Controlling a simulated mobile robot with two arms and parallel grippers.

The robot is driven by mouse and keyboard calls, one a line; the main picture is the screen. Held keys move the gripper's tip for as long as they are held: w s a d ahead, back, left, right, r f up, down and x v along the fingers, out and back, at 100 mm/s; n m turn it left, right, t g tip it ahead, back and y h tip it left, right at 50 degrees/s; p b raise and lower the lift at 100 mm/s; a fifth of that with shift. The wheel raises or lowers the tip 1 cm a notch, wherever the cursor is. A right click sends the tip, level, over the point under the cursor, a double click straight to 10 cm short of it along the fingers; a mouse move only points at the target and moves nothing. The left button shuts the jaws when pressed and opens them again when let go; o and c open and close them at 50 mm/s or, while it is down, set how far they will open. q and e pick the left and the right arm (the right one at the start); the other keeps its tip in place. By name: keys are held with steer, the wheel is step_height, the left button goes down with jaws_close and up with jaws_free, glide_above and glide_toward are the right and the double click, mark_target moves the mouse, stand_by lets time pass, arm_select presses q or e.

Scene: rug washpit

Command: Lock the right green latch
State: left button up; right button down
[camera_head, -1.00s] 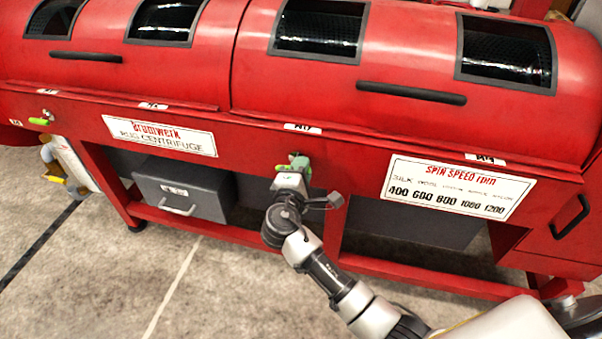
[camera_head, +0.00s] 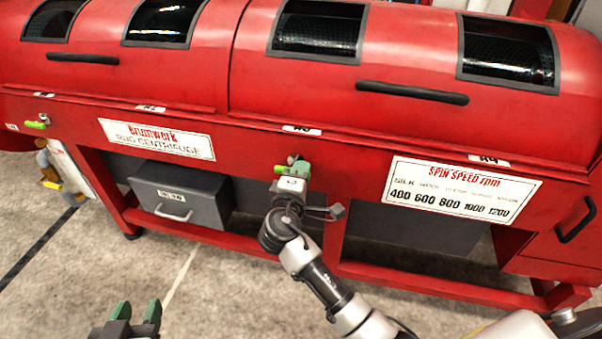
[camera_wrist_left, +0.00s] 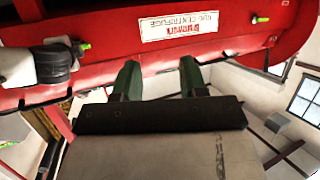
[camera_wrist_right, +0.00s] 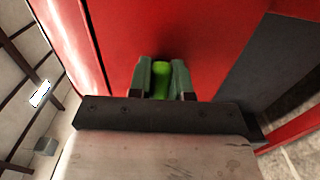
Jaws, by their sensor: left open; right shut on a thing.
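The right green latch (camera_wrist_right: 161,72) is on the red front beam of the rug centrifuge. In the right wrist view its bright green handle sits between my right gripper's (camera_wrist_right: 160,80) two fingers, which are shut on it. In the head view my right gripper (camera_head: 296,164) covers most of this latch, so its angle is hard to tell. My left gripper (camera_head: 138,310) is open and empty, low at the bottom left of the head view, away from the machine. Its spread fingers also show in the left wrist view (camera_wrist_left: 160,80).
The left green latch (camera_head: 36,124) is at the far left of the beam. Two black lid handles (camera_head: 411,92) are on the red lids. A grey drawer box (camera_head: 180,195) sits under the beam, left of my right gripper. The floor in front (camera_head: 230,290) is clear.

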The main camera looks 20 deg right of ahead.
steer(key=shift+f, duration=0.1)
steer(key=c, duration=1)
jaws_free()
steer(key=shift+c, duration=0.2)
steer(key=shift+s, duration=0.15)
arm_select(q)
steer(key=s+f+g, duration=0.1)
steer(key=f, duration=0.1)
steer(key=s+a+f+g+y+p, duration=0.1)
steer(key=s+g, duration=0.1)
steer(key=shift+a+f+g, duration=0.2)
steer(key=shift+f+g, duration=0.1)
steer(key=shift+f, duration=0.05)
arm_select(e)
steer(key=v, duration=1)
steer(key=shift+s+a, duration=0.25)
